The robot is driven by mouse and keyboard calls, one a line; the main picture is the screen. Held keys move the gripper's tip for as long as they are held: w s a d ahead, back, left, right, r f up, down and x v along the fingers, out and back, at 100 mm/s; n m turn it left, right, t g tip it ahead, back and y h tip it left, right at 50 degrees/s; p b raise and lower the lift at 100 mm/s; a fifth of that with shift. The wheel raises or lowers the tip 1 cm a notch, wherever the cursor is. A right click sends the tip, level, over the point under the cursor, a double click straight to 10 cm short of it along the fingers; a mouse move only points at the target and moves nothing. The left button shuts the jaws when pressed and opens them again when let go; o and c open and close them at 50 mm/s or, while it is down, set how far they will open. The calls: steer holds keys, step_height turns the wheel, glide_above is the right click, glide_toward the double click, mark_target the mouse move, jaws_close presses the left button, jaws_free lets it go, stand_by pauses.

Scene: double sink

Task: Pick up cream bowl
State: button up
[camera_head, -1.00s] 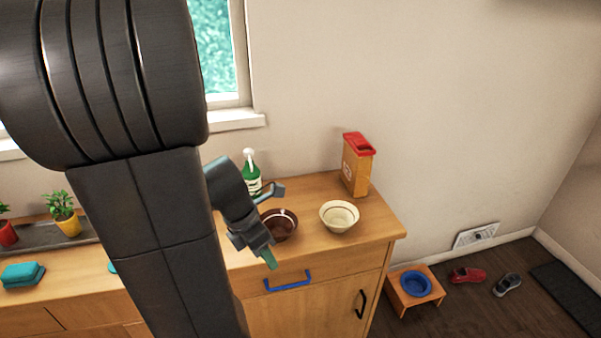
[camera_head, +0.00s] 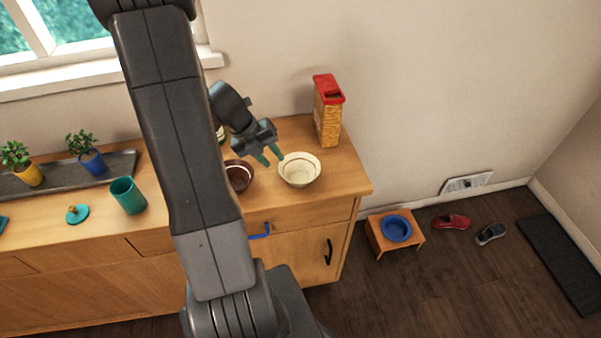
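The cream bowl (camera_head: 299,172) stands upright on the wooden counter near its right end. It has a dark line around its inside and looks empty. My gripper (camera_head: 270,156) is just left of the bowl and appears above the counter, its teal fingertips pointing down and right. The two fingertips are apart with nothing between them. A small gap shows between the nearer fingertip and the bowl's rim; the exact height is unclear.
A brown bowl (camera_head: 240,176) stands left of the cream bowl, partly hidden by my arm. A red-lidded box (camera_head: 328,112) stands behind at the right. A teal cup (camera_head: 128,196) and potted plants are farther left. A bottle is mostly hidden behind my gripper.

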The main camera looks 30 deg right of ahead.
mark_target(283, 173)
steer(key=x, duration=0.7)
steer(key=shift+s+f, duration=0.25)
steer(key=shift+s, duration=0.15)
steer(key=shift+a, duration=0.1)
steer(key=shift+c, duration=0.2)
jaws_close()
